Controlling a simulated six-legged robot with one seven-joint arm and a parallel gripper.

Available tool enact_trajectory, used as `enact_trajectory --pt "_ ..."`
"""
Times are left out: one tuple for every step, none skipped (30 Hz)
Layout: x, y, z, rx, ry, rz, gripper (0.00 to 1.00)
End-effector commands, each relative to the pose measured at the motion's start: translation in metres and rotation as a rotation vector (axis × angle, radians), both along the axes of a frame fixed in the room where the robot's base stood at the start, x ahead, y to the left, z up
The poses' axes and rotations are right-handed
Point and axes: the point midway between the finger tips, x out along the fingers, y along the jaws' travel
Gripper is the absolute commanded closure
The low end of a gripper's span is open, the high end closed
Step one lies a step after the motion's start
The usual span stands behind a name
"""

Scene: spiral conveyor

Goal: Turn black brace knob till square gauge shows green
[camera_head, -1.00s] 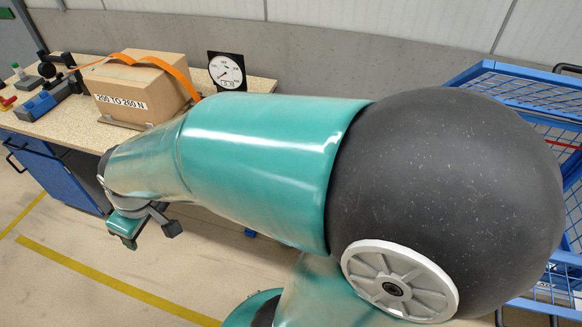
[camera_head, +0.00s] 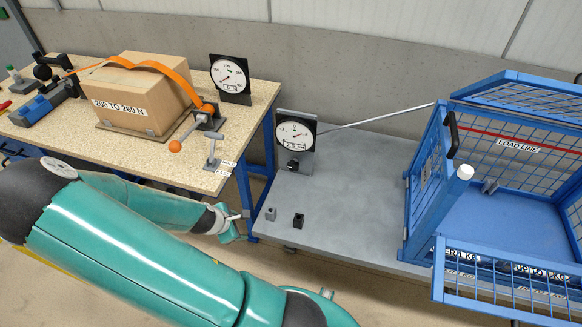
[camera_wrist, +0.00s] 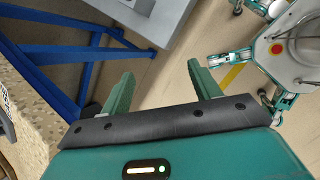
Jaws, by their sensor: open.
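A black-framed square gauge (camera_head: 296,133) with a white round dial stands on an upright grey plate at the back left of the grey platform. A slanting rod, apparently the brace, runs from near it to the blue cage. A small black knob (camera_head: 293,163) sits just below the dial. The dial's needle and colours are too small to read surely. My gripper (camera_wrist: 161,85) is open and empty in the wrist view, above the floor. In the head view my gripper (camera_head: 232,228) is at the platform's left edge, left of and nearer than the knob, not touching it.
A second black square gauge (camera_head: 231,78) stands on the wood-topped bench (camera_head: 110,160) behind a strapped carton (camera_head: 140,92). An orange-ended lever (camera_head: 175,146) is at the bench's right. Two small blocks stand at the grey platform's (camera_head: 355,200) front left. The blue cage (camera_head: 425,195) bounds the right.

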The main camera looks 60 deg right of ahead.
Motion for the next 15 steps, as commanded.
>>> enact_trajectory --pt "-0.010 -0.017 -0.007 -0.048 0.050 0.043 0.38" --pt "-0.014 -0.026 -0.009 -0.073 0.076 0.072 0.38" --pt "-0.019 -0.039 -0.012 -0.109 0.112 0.111 0.38" --pt "-0.023 -0.048 -0.013 -0.135 0.137 0.142 0.38" --pt "-0.026 -0.057 -0.014 -0.162 0.165 0.171 0.38" --pt "-0.031 -0.069 -0.014 -0.197 0.204 0.213 0.38" --pt "-0.034 -0.079 -0.014 -0.224 0.232 0.244 0.38" --pt "-0.037 -0.087 -0.013 -0.250 0.261 0.275 0.38" --pt "-0.040 -0.099 -0.011 -0.285 0.300 0.319 0.38" --pt "-0.042 -0.107 -0.009 -0.312 0.330 0.352 0.38" --pt "-0.044 -0.116 -0.007 -0.337 0.363 0.385 0.38" --pt "-0.046 -0.127 -0.004 -0.372 0.405 0.431 0.38" --pt "-0.046 -0.134 -0.001 -0.398 0.439 0.467 0.38" --pt "-0.047 -0.142 0.002 -0.424 0.471 0.501 0.38" --pt "-0.048 -0.151 0.006 -0.456 0.515 0.547 0.38"
